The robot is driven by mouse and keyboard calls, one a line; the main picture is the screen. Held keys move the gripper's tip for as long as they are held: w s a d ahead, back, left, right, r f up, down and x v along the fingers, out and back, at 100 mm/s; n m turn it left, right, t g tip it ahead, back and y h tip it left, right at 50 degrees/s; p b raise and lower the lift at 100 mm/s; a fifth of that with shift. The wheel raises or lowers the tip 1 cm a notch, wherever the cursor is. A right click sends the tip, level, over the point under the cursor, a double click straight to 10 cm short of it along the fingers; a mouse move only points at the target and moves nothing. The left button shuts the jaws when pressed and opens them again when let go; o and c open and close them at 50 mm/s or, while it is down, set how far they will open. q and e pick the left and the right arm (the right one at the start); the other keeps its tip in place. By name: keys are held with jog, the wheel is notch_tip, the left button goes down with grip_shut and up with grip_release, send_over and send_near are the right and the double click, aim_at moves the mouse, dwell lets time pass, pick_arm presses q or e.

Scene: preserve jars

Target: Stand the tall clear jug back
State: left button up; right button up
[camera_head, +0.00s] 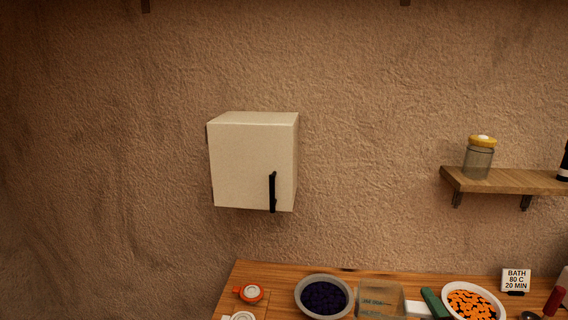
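A clear glass vessel with faint printed marks (380,299), which looks like the jug, is on the wooden worktop at the bottom of the head view. It sits between a bowl of dark berries and a green item. The lower edge of the picture cuts it off, and I cannot tell whether it is upright or lying. Neither of my grippers is in view.
The worktop (262,270) also holds the grey berry bowl (301,283), an orange-rimmed lid (250,293), a white bowl of orange slices (494,300) and a sign (516,280). A closed cabinet (240,165) and a shelf (510,182) with a yellow-lidded jar (478,160) hang above.

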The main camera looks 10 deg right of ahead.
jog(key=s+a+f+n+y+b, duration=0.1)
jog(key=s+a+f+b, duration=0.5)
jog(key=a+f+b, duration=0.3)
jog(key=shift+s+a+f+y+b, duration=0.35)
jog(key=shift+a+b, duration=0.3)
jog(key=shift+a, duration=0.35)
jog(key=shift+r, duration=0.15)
